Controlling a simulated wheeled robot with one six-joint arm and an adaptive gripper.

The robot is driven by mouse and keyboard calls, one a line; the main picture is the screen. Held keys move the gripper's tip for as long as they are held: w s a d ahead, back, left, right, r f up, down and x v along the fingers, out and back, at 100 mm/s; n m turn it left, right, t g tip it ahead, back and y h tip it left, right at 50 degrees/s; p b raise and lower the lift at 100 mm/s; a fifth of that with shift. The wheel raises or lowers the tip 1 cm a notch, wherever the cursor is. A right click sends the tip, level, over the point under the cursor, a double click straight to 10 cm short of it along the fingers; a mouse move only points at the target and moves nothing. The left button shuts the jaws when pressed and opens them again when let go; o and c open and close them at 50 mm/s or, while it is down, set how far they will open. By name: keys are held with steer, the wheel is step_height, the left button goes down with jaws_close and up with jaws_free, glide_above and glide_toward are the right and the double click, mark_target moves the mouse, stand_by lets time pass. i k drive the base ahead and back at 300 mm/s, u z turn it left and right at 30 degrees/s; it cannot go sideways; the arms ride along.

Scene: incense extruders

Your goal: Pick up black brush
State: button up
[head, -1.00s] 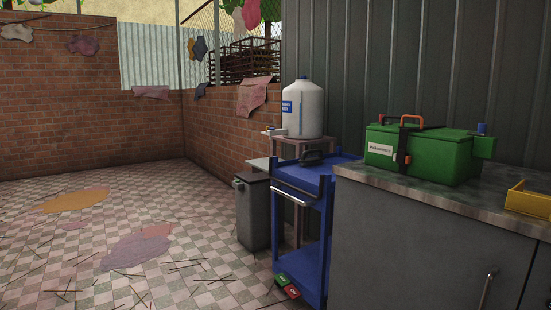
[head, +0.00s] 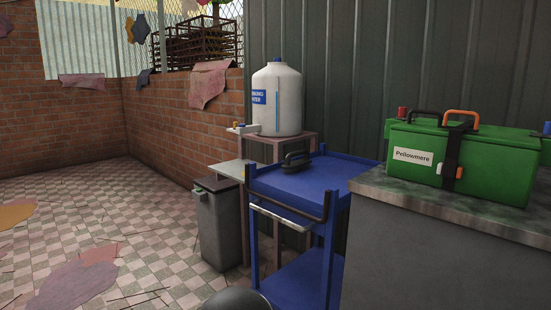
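A dark object with a raised handle (head: 297,159), which looks like the black brush, lies on the top shelf of the blue cart (head: 318,181) near its back left corner. It is small here, and I cannot make out bristles. My gripper is not in view, and nothing visible touches the dark object.
A white water jug (head: 277,100) stands on a stand behind the cart. A grey bin (head: 219,224) stands left of the cart. A green toolbox (head: 460,165) sits on the counter (head: 440,210) at right. The tiled floor at left is mostly open, with scattered sticks.

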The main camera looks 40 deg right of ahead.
mark_target(288, 165)
steer(key=z, duration=0.55)
steer(key=i, duration=1.1)
steer(key=z, duration=0.95)
steer(key=i, duration=0.25)
steer(key=z, duration=0.2)
